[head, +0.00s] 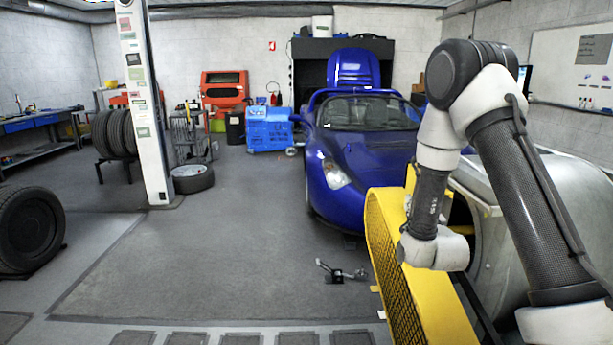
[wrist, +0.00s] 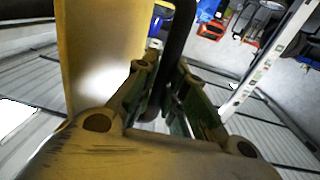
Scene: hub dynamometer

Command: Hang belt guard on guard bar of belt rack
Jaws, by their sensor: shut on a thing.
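The belt guard (head: 384,250) is a long yellow cover with dark mesh on its side, at the lower right of the head view. Its yellow panel also fills the upper left of the wrist view (wrist: 98,60). My gripper (wrist: 167,78) is shut, its two fingers on either side of a dark bar (wrist: 180,35) beside the yellow panel, apparently the guard's handle. In the head view my wrist is at the guard and the fingertips are hidden. I cannot make out the belt rack or its guard bar in either view.
A large grey metal drum or housing (head: 515,225) stands right behind the guard and arm. A blue car (head: 350,150) is beyond it. A small dark tool or stand (head: 340,272) lies on the floor left of the guard. The floor (head: 200,270) at centre left is clear. A white post (head: 147,110) stands left.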

